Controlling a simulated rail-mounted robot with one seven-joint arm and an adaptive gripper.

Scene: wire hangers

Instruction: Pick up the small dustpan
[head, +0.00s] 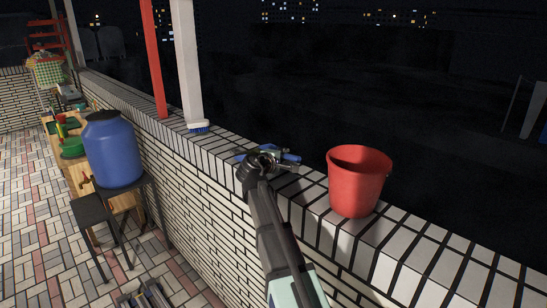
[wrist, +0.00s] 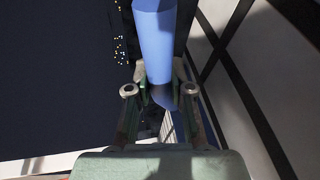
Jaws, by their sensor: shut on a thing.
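The small dustpan (head: 289,158) is blue and is on or just above the tiled top of the brick wall, in the middle of the head view. My gripper (head: 268,160) is at it and hides much of its shape. In the wrist view, a smooth blue rod that looks like the dustpan's handle (wrist: 154,40) runs between the fingers. My gripper (wrist: 162,92) is shut on it, with one finger on each side. I cannot tell whether the dustpan touches the wall top.
A red bucket (head: 355,185) stands on the wall top (head: 430,240) right of my gripper. A blue-and-white brush (head: 198,127) lies farther left by the posts. A blue barrel (head: 113,150) stands on a dark stand. Beyond the wall is open darkness.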

